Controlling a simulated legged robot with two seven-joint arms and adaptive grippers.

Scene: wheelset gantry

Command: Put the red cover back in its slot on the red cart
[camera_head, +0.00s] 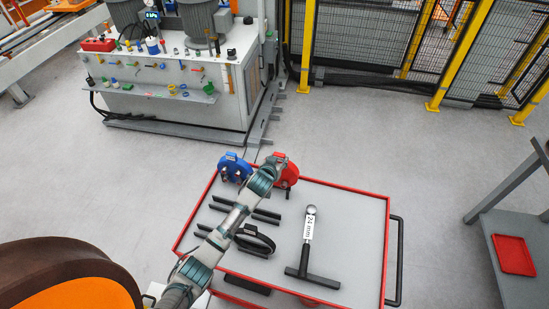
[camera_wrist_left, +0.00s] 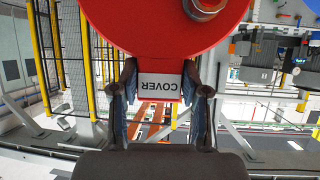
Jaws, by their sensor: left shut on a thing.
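The red cover (camera_head: 290,176) is at the back edge of the red cart (camera_head: 345,188), just right of a blue cover (camera_head: 230,165). My left gripper (camera_head: 279,160) is shut on the red cover's tab from above. In the left wrist view the red cover (camera_wrist_left: 160,28) fills the top, and its white COVER label (camera_wrist_left: 159,86) sits between my two fingers (camera_wrist_left: 160,100). I cannot tell whether the cover touches the cart or hangs over it. Black slotted bars (camera_head: 267,211) lie on the cart top, partly hidden by my arm. My right gripper is not in view.
A T-handled wrench marked 24 mm (camera_head: 309,225) and a black ring-shaped tool (camera_head: 256,240) lie on the cart. A grey machine (camera_head: 180,100) with small parts stands behind. A red tray (camera_head: 514,254) sits on a bench at right. Floor behind the cart is clear.

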